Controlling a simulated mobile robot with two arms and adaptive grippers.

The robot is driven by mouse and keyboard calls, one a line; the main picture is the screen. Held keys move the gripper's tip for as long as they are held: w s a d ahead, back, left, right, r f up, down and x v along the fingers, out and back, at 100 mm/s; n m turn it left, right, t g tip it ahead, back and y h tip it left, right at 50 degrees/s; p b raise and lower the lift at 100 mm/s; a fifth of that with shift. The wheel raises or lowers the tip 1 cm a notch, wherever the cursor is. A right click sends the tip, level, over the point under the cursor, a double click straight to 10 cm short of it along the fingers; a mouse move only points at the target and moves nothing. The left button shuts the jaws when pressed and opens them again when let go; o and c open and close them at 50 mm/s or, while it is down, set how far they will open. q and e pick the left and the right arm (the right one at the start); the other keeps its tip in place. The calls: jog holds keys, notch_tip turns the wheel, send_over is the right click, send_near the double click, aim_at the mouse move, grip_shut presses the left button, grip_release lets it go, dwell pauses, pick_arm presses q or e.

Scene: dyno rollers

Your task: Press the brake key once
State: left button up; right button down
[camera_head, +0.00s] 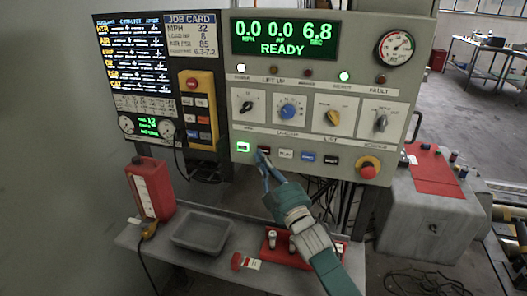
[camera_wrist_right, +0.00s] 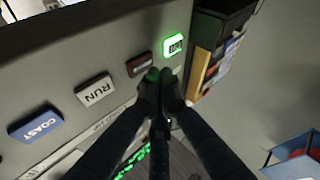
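A row of keys sits low on the grey control panel (camera_head: 227,112). From the left there is a green-lit key (camera_head: 243,147), a dark red key (camera_head: 264,150), a white RUN key (camera_head: 286,154), a blue COAST key (camera_head: 308,157) and a dark key (camera_head: 332,160). I cannot read which one is marked brake. My right gripper (camera_head: 262,158) is shut and empty, its tips at the dark red key. In the right wrist view its tips (camera_wrist_right: 159,76) are beside the dark red key (camera_wrist_right: 139,64), below the lit key (camera_wrist_right: 173,45); contact is unclear. My left gripper is out of view.
Knobs, including a yellow one (camera_head: 333,118), stand above the keys. A red stop button (camera_head: 368,171) projects at the lower right. A yellow pendant (camera_head: 197,110) hangs left. Below are a grey tray (camera_head: 202,233), a red jug (camera_head: 151,187) and a red holder (camera_head: 280,256).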

jog(key=shift+w, duration=0.15)
jog(key=shift+w+d, duration=0.15)
jog(key=shift+w, duration=0.15)
jog(key=shift+w+d+b, duration=0.1)
jog(key=shift+w+b, duration=0.2)
jog(key=shift+b, duration=0.05)
dwell(0.6)
jog(key=shift+s, duration=0.15)
jog(key=shift+s+a+p, duration=0.2)
jog(key=shift+s+p, duration=0.3)
jog(key=shift+s, duration=0.1)
jog(key=s+p, duration=0.1)
jog(key=s+a, duration=0.1)
jog(key=s, duration=0.1)
jog(key=s+p, duration=0.1)
jog(key=shift+s+a+p, duration=0.3)
jog(key=shift+s, duration=0.1)
